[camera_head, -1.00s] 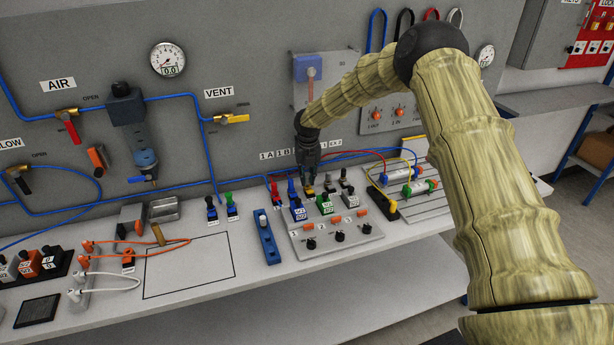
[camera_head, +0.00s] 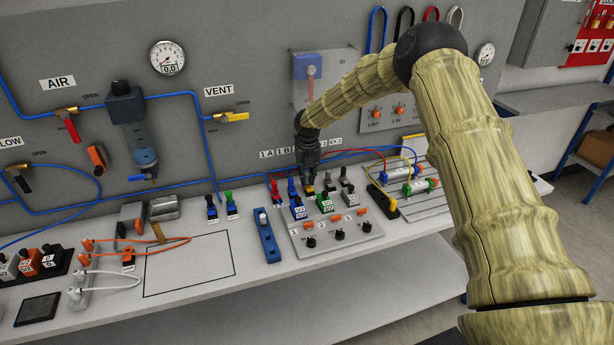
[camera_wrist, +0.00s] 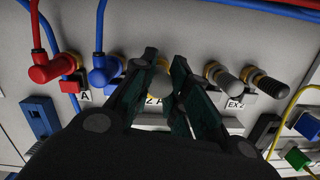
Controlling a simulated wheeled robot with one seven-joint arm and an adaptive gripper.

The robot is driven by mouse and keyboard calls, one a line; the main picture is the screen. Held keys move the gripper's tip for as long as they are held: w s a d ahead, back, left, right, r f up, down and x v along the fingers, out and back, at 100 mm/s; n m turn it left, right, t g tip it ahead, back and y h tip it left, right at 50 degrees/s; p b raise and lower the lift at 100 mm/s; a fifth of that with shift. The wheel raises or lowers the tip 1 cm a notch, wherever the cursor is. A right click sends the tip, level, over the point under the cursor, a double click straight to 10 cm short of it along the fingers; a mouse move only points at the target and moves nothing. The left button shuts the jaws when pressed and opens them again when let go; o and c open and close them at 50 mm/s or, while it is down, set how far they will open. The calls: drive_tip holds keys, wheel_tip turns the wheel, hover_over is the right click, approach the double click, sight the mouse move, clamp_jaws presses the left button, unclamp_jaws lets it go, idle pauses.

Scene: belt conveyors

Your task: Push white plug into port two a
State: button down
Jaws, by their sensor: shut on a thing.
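My gripper (camera_wrist: 158,90) points at the manifold, with its two dark green fingers shut on the sides of the white plug (camera_wrist: 160,82). The plug's pale rounded end shows between the fingers. A label reading "2 A" (camera_wrist: 157,101) is partly hidden just below the plug, so the plug is at or right in front of port two A. I cannot tell how deep it sits. In the head view my gripper (camera_head: 309,172) is at the back of the fittings panel, and the plug is hidden there.
A red hose fitting (camera_wrist: 55,68) and a blue hose fitting (camera_wrist: 104,73) stand close to the left of my gripper. Grey-capped brass fittings (camera_wrist: 222,78) stand close on the right, near an "EX 2" label (camera_wrist: 236,104). A grey valve panel (camera_head: 318,245) lies in front.

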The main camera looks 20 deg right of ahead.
sight(307, 174)
drive_tip(key=shift+f, duration=0.35)
idle(1.2)
drive_tip(key=c, duration=0.9)
unclamp_jaws()
drive_tip(key=shift+r+p, duration=1.75)
drive_tip(key=shift+r, duration=1.8)
